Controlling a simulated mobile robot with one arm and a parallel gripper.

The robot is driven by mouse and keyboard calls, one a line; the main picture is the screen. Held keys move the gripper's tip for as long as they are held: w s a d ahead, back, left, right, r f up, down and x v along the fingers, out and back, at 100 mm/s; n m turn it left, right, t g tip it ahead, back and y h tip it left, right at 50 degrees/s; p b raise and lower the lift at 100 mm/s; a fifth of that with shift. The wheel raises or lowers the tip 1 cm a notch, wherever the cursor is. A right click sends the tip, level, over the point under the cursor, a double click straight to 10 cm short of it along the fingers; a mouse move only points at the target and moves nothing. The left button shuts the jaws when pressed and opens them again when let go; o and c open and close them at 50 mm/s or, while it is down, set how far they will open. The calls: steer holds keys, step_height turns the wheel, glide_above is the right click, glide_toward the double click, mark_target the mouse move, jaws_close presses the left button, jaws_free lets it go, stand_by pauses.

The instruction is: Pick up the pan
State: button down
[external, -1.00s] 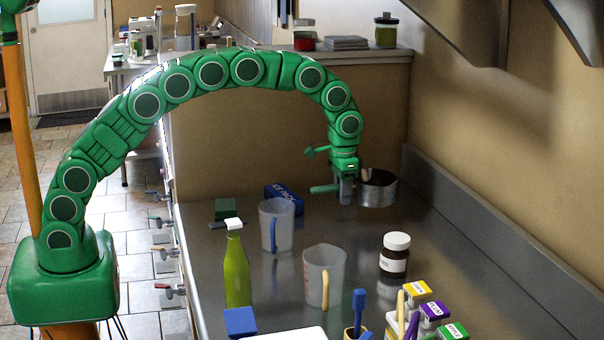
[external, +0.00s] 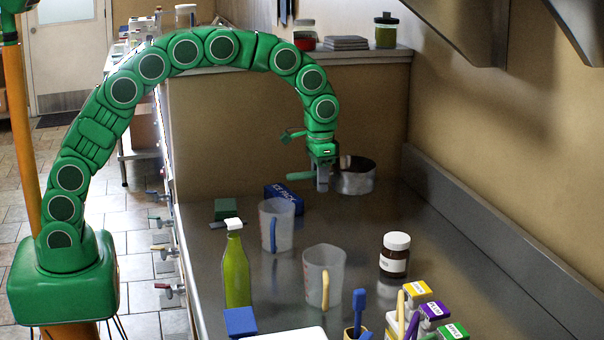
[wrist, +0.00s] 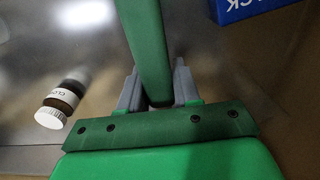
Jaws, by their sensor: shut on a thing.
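The pan (external: 357,181) is a round metal pan with a green handle (external: 299,176), toward the back of the steel counter in the external view. My gripper (external: 322,182) is shut on the handle from above. The pan looks level and seems slightly raised, but its gap to the counter is hard to judge. In the wrist view the green handle (wrist: 148,45) runs between the grey fingers of my gripper (wrist: 157,83). The pan's bowl cannot be made out in that view.
A blue ice pack box (external: 284,197) stands left of the pan. Two clear jugs (external: 277,225) (external: 323,275), a green bottle (external: 236,270) and a brown jar (external: 394,256) stand nearer. A wall bounds the right side. The counter between the pan and the brown jar is clear.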

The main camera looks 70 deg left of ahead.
mark_target(302, 173)
steer(key=shift+s+r, duration=0.35)
steer(key=shift+s, duration=0.45)
steer(key=shift+s+r, duration=0.35)
steer(key=shift+s, duration=0.4)
steer(key=shift+s+r, duration=0.35)
steer(key=shift+s, duration=0.45)
